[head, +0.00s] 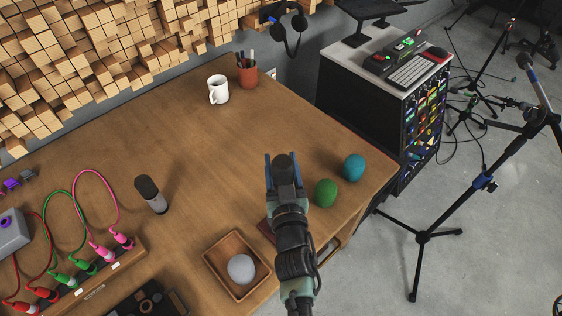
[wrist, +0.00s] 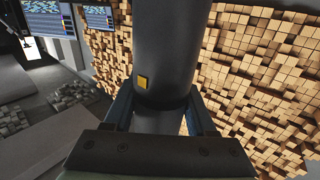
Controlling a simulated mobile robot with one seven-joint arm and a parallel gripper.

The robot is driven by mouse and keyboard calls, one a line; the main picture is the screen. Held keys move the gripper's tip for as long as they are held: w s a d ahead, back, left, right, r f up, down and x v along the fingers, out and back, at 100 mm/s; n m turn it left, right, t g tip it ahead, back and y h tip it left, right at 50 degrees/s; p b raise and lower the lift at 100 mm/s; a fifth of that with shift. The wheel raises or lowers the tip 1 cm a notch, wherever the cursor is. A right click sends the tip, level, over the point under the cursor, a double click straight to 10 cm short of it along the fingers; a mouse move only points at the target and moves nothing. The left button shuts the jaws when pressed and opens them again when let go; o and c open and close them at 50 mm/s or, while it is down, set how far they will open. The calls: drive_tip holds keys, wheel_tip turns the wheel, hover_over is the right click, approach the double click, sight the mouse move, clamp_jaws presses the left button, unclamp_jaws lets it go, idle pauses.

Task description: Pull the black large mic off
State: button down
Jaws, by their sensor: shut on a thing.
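My gripper (head: 284,168) is raised over the right part of the wooden table, with its blue fingers on either side of a black large mic (head: 285,159). In the wrist view the mic (wrist: 163,50) is a thick dark cylinder with a small yellow badge. The fingers of my gripper (wrist: 160,118) are shut around its narrower lower part. The mic's top end is cut off by the wrist view. Whether the mic touches anything besides my gripper is hidden. Another grey and black mic (head: 150,194) stands on the table at the left.
A green ball (head: 325,193) and a blue ball (head: 354,167) lie right of my gripper. A wooden tray (head: 215,262) holds a pale ball. A white mug (head: 218,90) and a pen cup (head: 247,76) stand at the back. Colored cables (head: 76,190) loop at left. The table's middle is clear.

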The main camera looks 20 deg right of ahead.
sight(281, 154)
drive_tip(key=shift+r+p, duration=2.1)
drive_tip(key=shift+r, duration=0.15)
drive_tip(key=shift+f, duration=0.1)
